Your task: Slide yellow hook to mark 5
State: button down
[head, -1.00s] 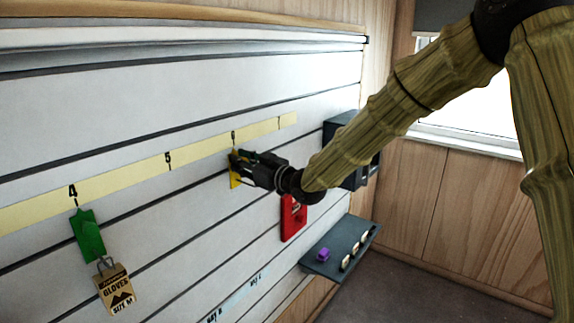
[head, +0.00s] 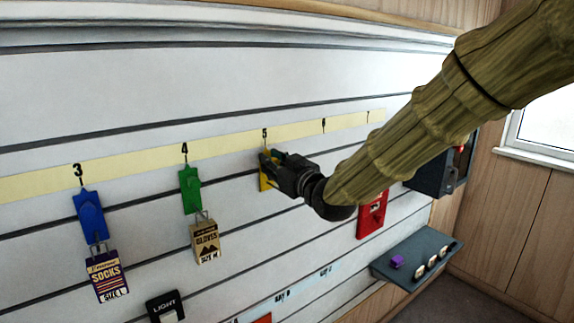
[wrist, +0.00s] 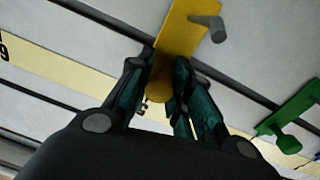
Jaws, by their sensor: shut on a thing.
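The yellow hook (head: 265,181) is on the slatted wall, just below mark 5 (head: 265,134) on the pale yellow number strip (head: 225,143). My gripper (head: 270,158) is shut on it and hides much of it in the head view. In the wrist view, the hook's yellow plate (wrist: 183,32) with its grey peg sits between the two fingers of my gripper (wrist: 163,68). The hook looks close to straight under the 5, but the slanted view does not show the exact alignment.
A green hook (head: 190,190) with a gloves tag hangs under mark 4, left of my gripper. A blue hook (head: 89,215) with a socks tag hangs under mark 3. A red plate (head: 371,215) and a dark shelf (head: 405,272) are to the right. The wall between green and yellow hooks is clear.

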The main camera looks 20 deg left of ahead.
jog(key=c, duration=1.3)
grip_release()
jog(key=shift+o, duration=0.2)
jog(key=v, duration=1.2)
